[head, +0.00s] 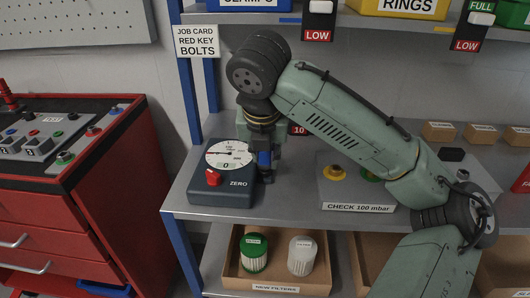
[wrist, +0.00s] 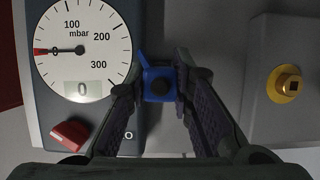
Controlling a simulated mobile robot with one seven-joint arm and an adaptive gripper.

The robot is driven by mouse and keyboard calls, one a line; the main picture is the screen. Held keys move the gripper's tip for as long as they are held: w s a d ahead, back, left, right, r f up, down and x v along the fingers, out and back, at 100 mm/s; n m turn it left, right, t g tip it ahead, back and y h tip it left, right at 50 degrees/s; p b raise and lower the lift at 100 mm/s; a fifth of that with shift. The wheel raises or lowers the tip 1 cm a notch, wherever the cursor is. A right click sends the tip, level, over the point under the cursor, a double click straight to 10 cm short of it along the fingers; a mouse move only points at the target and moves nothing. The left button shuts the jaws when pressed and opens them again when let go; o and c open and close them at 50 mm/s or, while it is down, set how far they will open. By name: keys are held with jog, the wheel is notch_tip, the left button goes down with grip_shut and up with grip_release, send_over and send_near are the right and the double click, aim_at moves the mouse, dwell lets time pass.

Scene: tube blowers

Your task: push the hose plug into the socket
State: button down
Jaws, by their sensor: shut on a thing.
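My gripper (head: 265,168) is at the right side of the pressure gauge box, low over the shelf. The plug also shows as a blue patch in the head view (head: 264,158). To its right, a grey box carries a yellow ring with a brass fitting and dark square hole (wrist: 290,84), which may be the socket; it also shows in the head view (head: 335,172). The plug is apart from this fitting. No hose is clearly visible.
The gauge box (head: 222,192) has a red knob (head: 213,177); its dial reads 0. The grey box labelled CHECK 100 mbar (head: 350,196) also has a green fitting (head: 370,174), partly behind my arm. Bare shelf lies between the boxes. Filters stand in a bin below.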

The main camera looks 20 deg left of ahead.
jog(key=shift+f, duration=0.15)
jog(key=shift+r+p, duration=2)
jog(key=shift+p, duration=0.2)
